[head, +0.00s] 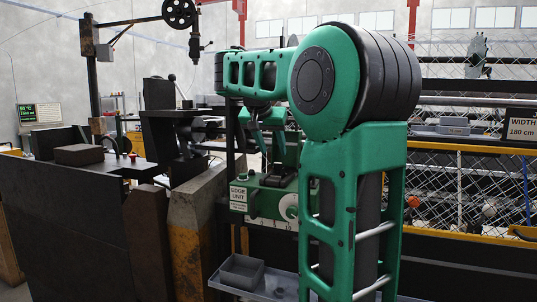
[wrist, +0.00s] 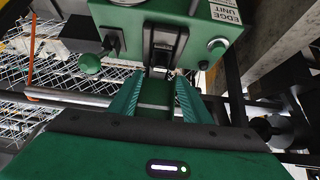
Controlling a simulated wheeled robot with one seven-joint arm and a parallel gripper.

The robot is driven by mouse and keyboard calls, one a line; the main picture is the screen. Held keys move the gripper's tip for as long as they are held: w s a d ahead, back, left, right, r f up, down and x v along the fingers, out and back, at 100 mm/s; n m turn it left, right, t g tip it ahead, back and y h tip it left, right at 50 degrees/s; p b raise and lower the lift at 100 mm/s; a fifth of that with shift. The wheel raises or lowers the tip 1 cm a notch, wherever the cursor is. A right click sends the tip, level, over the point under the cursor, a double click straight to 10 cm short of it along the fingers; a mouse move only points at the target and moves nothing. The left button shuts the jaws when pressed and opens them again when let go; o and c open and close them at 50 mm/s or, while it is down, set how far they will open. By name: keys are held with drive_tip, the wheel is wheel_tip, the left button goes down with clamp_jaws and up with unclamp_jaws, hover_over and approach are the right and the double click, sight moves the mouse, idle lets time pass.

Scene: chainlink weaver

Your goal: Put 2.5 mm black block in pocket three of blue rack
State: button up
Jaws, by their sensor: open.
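My gripper (head: 264,134) is open above the green edge unit (head: 262,205) in the head view. In the wrist view its two green fingers (wrist: 159,80) are apart, pointing at the dark fixture (wrist: 163,42) on the edge unit. I see no block clearly held between them. I cannot pick out the 2.5 mm black block; small dark items in the fixture are too small to tell. I cannot identify a blue rack with pockets in either view. My arm hides part of the edge unit's right side in the head view.
A grey tray (head: 226,286) below the edge unit holds an open grey bin (head: 241,272) and small dark pieces. A dark machine and bench (head: 75,210) stand at left. Chain-link mesh and a yellow rail (head: 470,235) stand at right. A rod (wrist: 65,97) crosses the wrist view.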

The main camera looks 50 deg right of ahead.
sight(277, 164)
drive_tip(key=x, duration=1)
drive_tip(key=c, duration=0.8)
drive_tip(key=shift+w+r, duration=0.1)
drive_tip(key=shift+r, duration=0.05)
